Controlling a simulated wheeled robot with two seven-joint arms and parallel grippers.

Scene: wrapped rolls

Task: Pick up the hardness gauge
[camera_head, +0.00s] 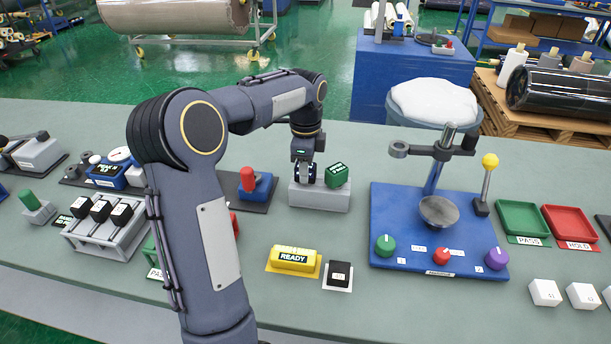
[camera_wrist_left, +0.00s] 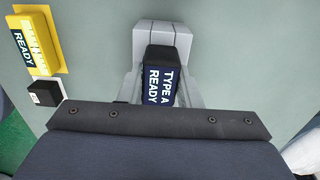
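The hardness gauge looks like the dark block with the white words "TYPE A READY" (camera_wrist_left: 162,80) in the left wrist view. It stands at a light grey holder (camera_wrist_left: 160,38), which is also on the bench in the head view (camera_head: 320,197). My left gripper (camera_head: 306,172) points down at this holder. In the left wrist view, grey finger-like parts lie close along both sides of the gauge. Whether they touch it is unclear. A green labelled block (camera_head: 338,175) shows beside the gripper. My right gripper is not in view.
A yellow "READY" block (camera_head: 293,259) and a small black block (camera_head: 338,275) lie in front. A blue test stand (camera_head: 400,230) is to the right, with green (camera_head: 522,218) and red (camera_head: 570,222) trays beyond. A red-and-blue item (camera_head: 256,184) is close on the left.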

